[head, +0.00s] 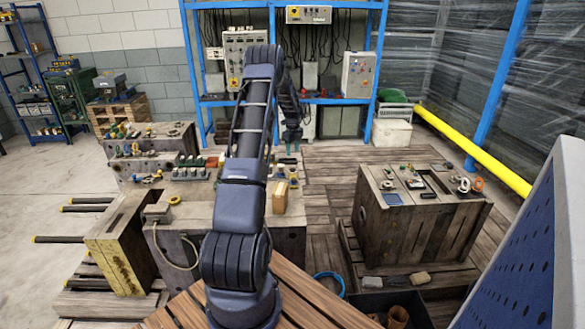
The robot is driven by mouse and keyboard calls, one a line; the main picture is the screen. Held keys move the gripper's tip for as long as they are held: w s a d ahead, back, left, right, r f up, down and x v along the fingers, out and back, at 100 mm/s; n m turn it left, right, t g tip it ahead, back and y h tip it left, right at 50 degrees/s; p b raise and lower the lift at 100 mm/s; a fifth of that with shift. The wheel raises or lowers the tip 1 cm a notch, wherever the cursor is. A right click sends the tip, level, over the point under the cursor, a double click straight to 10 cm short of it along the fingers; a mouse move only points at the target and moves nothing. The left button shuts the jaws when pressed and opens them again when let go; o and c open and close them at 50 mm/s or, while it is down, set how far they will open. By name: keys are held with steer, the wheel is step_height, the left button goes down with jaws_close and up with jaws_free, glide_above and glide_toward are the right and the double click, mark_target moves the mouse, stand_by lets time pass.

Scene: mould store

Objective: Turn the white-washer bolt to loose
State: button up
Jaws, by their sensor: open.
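My gripper (288,148) hangs at the end of my arm, pointing down, with its teal fingertips apart and nothing seen between them. It is in the upper middle of the head view, behind the middle block and left of the right-hand wooden block (420,235). A white ring-shaped part (464,185) lies on the right end of that block's top, beside an orange ring (478,184). Whether the white part is the washer of the bolt is too small to tell. My gripper is well apart from it.
My arm hides part of the middle block (185,212), which carries several small fittings and a tan wooden piece (280,197). A yellow-faced mould (120,262) stands at left. A yellow pipe (475,150) runs along the right.

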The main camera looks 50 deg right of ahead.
mark_target(293, 168)
step_height(293, 168, down, 11)
steer(key=shift+r, duration=0.2)
stand_by(0.3)
steer(key=c, duration=1)
